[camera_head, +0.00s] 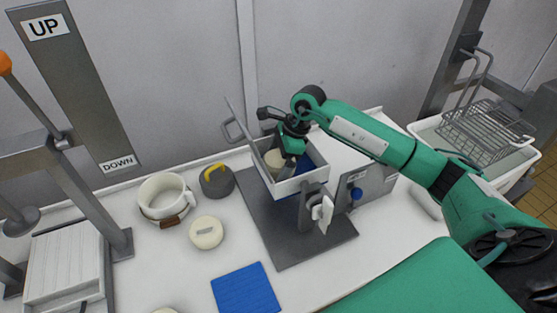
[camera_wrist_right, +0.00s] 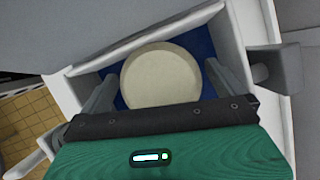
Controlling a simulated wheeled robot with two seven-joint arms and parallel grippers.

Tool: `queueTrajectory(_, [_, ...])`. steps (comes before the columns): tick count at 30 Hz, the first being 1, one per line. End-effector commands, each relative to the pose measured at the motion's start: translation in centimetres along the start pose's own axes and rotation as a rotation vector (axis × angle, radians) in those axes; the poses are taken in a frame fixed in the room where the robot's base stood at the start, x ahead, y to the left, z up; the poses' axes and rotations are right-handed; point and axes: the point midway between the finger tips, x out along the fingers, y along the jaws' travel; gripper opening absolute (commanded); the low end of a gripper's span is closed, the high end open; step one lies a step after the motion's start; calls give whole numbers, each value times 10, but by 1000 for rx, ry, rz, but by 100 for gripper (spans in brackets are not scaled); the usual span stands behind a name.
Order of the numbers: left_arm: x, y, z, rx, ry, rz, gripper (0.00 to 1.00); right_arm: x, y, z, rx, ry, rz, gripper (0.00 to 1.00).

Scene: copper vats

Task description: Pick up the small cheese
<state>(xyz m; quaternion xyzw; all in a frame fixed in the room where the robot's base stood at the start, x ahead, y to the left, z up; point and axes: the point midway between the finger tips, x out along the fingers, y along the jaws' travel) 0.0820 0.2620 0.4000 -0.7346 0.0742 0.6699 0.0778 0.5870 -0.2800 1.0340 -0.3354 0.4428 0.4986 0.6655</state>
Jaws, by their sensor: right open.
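The small cheese (camera_wrist_right: 160,76) is a pale round disc lying inside a white open box with a blue floor. In the head view the cheese (camera_head: 274,158) shows partly, in the box (camera_head: 303,183) on a grey stand. My right gripper (camera_wrist_right: 168,88) is open, with one finger on each side of the cheese; I cannot tell whether they touch it. In the head view my right gripper (camera_head: 290,150) reaches down into the box from above and hides part of the cheese. My left gripper is not in view.
The box's lid (camera_head: 247,139) stands open at its left. A white pot (camera_head: 165,197), a grey weight with a yellow handle (camera_head: 217,181), a round pale lid (camera_head: 206,232) and a blue mat (camera_head: 245,289) lie on the white table. A wire basket (camera_head: 485,130) stands at right.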

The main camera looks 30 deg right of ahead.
Motion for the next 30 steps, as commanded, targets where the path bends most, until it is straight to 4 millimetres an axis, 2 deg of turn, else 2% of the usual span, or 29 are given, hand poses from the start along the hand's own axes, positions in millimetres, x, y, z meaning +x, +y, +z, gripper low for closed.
queueTrajectory(9, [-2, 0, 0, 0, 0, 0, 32, 7, 0, 0, 0, 1, 0, 98])
queueTrajectory(17, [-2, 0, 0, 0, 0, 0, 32, 6, 0, 0, 0, 1, -1, 48])
queueTrajectory(30, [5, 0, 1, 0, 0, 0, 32, 2, -1, -1, -1, -1, -4, 48])
